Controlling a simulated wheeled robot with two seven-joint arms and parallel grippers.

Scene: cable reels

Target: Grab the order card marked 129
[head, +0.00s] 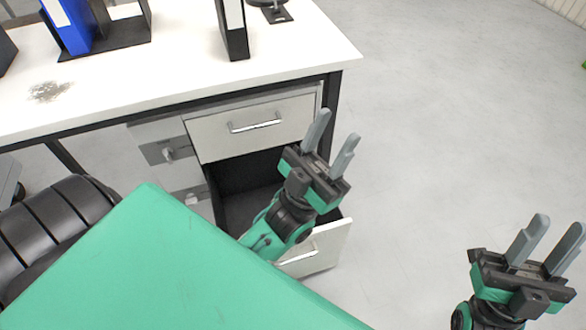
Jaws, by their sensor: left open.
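No order card and no number 129 can be made out in the head view. My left gripper (334,126) is open and empty, with its two grey fingers apart. It is in front of the desk's drawer unit, over the right side of the pulled-out lower drawer (318,248). The visible part of that drawer's dark inside shows no card, and my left arm hides some of it. My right gripper (558,224) is at the lower right over bare floor, its fingers apart and nothing between them.
The white desk (180,75) carries a blue binder (70,25) in a dark holder and a black-and-white binder (233,28). The closed upper drawer (255,125) has a metal handle. A black chair (55,225) stands at left. The floor (450,110) at right is clear.

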